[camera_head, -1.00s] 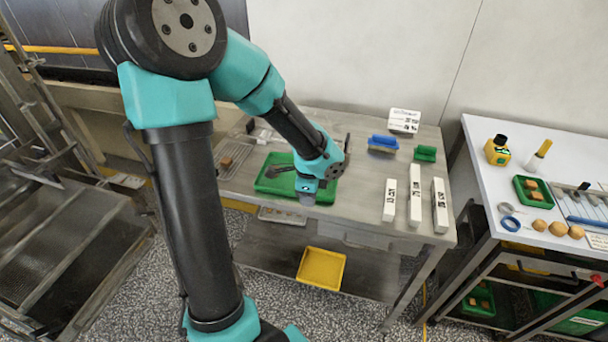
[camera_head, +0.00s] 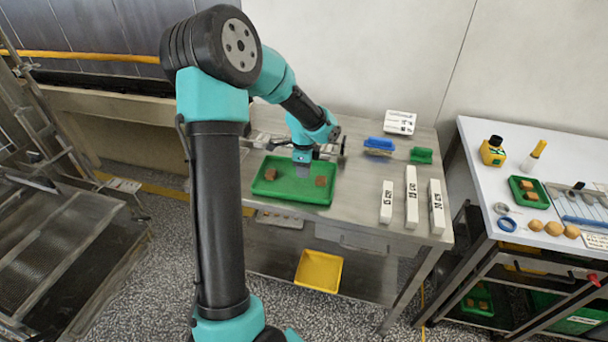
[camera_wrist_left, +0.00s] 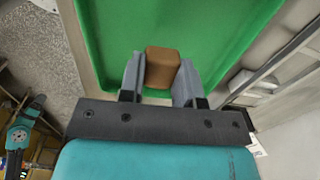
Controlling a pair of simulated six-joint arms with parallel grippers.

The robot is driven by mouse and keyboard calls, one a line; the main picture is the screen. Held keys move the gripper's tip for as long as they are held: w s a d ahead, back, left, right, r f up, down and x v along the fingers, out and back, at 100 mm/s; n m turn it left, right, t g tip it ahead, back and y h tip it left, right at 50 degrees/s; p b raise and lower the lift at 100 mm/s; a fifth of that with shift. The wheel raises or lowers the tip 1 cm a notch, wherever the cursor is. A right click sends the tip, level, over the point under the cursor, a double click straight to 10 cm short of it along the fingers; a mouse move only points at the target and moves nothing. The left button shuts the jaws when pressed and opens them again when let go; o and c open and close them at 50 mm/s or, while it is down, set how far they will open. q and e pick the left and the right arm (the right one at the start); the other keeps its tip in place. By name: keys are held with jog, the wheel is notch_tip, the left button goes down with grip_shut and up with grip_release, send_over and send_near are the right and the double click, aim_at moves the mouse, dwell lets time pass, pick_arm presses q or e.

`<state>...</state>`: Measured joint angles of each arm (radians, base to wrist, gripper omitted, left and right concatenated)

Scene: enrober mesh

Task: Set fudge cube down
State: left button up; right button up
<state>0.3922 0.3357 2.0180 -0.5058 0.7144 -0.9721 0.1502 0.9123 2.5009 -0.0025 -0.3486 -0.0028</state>
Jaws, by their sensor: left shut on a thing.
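My left gripper (camera_head: 303,172) is over the green tray (camera_head: 256,191) on the steel table. In the left wrist view, my left gripper (camera_wrist_left: 160,82) is shut on a brown fudge cube (camera_wrist_left: 162,66), one grey finger on each side. The green tray (camera_wrist_left: 215,25) lies beyond the cube in that view. In the head view, one brown cube (camera_head: 271,174) sits in the left part of the tray. Another brown cube (camera_head: 320,181) shows just right of the fingers; I cannot tell whether it is the held one. My right gripper is not in view.
A yellow tray (camera_head: 319,271) is on the shelf below. A white side table (camera_head: 480,150) stands further right.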

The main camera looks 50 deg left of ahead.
aim_at(304, 181)
pick_arm(q)
jog(key=shift+w+a+f, duration=0.3)
jog(key=shift+a, duration=0.05)
jog(key=shift+f, duration=1.5)
jog(key=shift+f, duration=0.15)
jog(key=o, duration=0.7)
notch_tip(304, 181, up, 12)
jog(key=shift+r, duration=0.2)
